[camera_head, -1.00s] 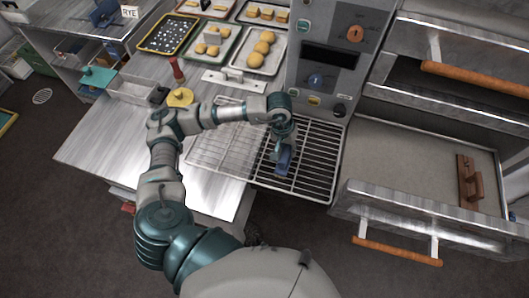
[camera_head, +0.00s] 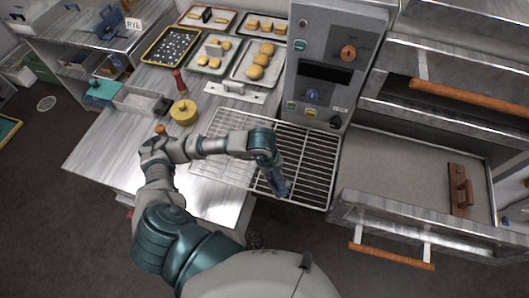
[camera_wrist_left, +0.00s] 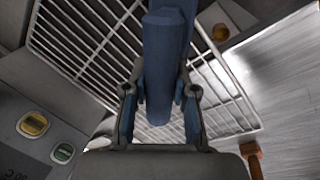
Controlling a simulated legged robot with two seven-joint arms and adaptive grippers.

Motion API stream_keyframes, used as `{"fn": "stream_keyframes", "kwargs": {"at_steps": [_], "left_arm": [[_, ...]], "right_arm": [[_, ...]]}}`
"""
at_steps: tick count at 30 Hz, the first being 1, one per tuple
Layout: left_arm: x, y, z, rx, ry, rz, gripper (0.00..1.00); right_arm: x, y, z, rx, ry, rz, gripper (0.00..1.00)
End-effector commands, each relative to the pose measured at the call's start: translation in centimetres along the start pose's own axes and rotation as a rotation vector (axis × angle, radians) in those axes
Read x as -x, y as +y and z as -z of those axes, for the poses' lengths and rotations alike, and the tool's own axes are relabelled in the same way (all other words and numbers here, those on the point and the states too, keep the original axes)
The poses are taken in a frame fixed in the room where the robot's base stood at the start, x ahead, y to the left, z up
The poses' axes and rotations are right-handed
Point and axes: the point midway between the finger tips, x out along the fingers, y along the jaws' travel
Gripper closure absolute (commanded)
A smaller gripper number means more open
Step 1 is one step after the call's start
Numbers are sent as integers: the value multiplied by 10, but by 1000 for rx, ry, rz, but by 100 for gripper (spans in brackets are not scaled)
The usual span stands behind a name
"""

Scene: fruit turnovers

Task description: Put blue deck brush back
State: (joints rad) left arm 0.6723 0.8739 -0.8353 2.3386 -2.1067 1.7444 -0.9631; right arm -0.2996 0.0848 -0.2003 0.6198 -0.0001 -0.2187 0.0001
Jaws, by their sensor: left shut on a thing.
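My left gripper (camera_head: 275,178) is over the wire rack (camera_head: 318,160) and points down. It is shut on the blue deck brush (camera_head: 280,188), of which only a small blue part shows below the fingers in the head view. In the left wrist view the brush's blue handle (camera_wrist_left: 164,60) runs between the two fingers of the left gripper (camera_wrist_left: 162,105), and its far end is hidden. The rack's bars show behind it. I cannot tell whether the brush touches the rack. My right gripper is in neither view.
The control panel (camera_head: 325,75) stands behind the rack. An open drawer (camera_head: 395,160) with a brown wooden-handled tool (camera_head: 460,190) is at the right.

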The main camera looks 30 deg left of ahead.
Motion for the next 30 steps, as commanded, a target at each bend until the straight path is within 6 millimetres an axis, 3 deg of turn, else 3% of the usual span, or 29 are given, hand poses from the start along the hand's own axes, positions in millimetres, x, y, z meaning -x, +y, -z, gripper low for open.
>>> {"fn": "stream_keyframes", "kwargs": {"at_steps": [1,6,12,18,24,30], "left_arm": [[1,2,17,9,2,4,100],[-6,10,66,6,-1,2,100],[-11,18,96,0,-1,1,100],[-22,18,97,-4,-2,3,100],[-46,13,99,-3,-1,2,100],[-48,11,102,-2,-1,0,100]], "right_arm": [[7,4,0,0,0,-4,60],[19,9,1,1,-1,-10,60],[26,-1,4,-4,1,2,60],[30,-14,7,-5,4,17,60],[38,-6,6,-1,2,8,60],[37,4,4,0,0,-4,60]]}}
